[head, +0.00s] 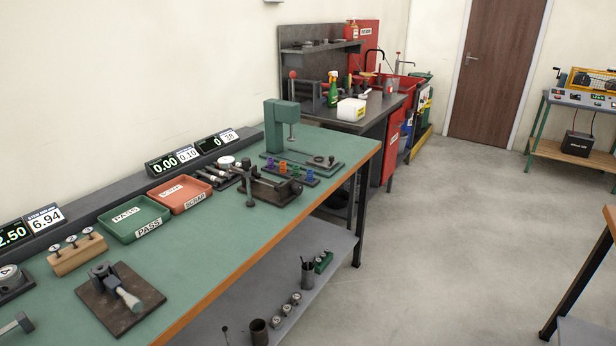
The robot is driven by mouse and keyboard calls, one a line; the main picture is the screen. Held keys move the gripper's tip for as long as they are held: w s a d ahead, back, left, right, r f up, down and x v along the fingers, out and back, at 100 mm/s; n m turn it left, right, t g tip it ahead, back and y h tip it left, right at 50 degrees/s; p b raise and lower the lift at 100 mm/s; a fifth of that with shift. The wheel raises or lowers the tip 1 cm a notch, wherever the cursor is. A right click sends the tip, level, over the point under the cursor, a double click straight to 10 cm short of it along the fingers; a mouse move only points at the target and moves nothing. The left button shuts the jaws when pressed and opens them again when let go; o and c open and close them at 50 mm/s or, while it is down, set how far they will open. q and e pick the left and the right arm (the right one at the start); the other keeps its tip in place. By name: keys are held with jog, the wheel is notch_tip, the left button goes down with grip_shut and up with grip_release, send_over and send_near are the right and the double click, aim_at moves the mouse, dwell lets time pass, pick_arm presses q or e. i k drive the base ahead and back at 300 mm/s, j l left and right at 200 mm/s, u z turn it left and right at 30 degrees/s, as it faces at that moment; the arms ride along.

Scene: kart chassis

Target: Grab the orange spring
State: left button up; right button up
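A row of small coloured pieces stands on a dark holder (300,181) towards the far end of the green bench. The orange spring (283,167) is in this row, between a purple piece (270,163) and a blue piece (295,171). A green piece (309,176) stands at the right end of the row. The pieces are too small to make out their coils. Neither of my grippers is in view.
A green press (281,125) stands behind the row, and a dark vise-like fixture (272,188) is in front of it. A green tray (133,218) and a red tray (180,193) lie to the left. The floor (430,240) right of the bench is clear.

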aim_at(284, 164)
jog(key=i+j+u, duration=0.2)
jog(key=i, duration=0.3)
jog(key=i+j+u, duration=0.2)
jog(key=i, duration=0.3)
jog(key=l, duration=0.1)
